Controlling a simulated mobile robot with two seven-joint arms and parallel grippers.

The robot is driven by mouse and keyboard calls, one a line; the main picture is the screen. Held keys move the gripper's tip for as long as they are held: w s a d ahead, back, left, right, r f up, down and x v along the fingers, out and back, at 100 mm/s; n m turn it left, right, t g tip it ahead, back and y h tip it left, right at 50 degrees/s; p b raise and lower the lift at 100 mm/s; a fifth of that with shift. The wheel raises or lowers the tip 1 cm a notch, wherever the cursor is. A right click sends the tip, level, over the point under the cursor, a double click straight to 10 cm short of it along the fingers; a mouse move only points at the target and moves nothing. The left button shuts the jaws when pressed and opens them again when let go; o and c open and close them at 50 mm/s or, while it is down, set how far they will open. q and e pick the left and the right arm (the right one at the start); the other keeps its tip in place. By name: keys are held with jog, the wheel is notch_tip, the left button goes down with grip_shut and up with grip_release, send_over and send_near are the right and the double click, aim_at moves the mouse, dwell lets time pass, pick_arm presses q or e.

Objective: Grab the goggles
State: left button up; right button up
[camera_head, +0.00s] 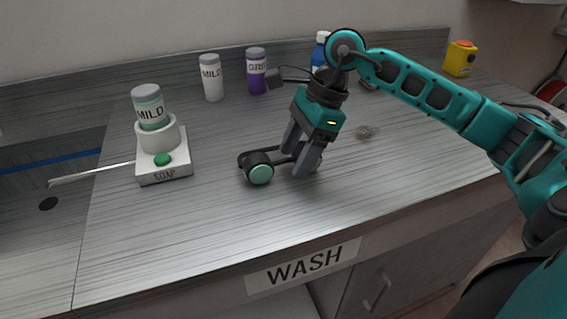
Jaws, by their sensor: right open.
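The goggles (261,173) lie on the grey counter near its middle. They have a dark frame and strap and a round pale green lens facing me. My right gripper (300,160) comes down over them from above, with its two grey fingers apart. The fingers stand at the right part of the goggles and hide some of it. I cannot tell whether the fingers touch the goggles. My left gripper does not show.
A white soap dispenser (176,171) with a MILD bottle (149,108) stands left, its spout over the sink (45,225). A yellow object (460,60) is back right. The front counter is clear.

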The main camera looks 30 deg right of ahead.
jog(key=shift+a+f, duration=0.2)
jog(key=shift+f, duration=0.4)
jog(key=c, duration=1)
jog(key=shift+c, duration=0.3)
jog(key=shift+w+r, duration=0.1)
jog(key=shift+r, duration=0.1)
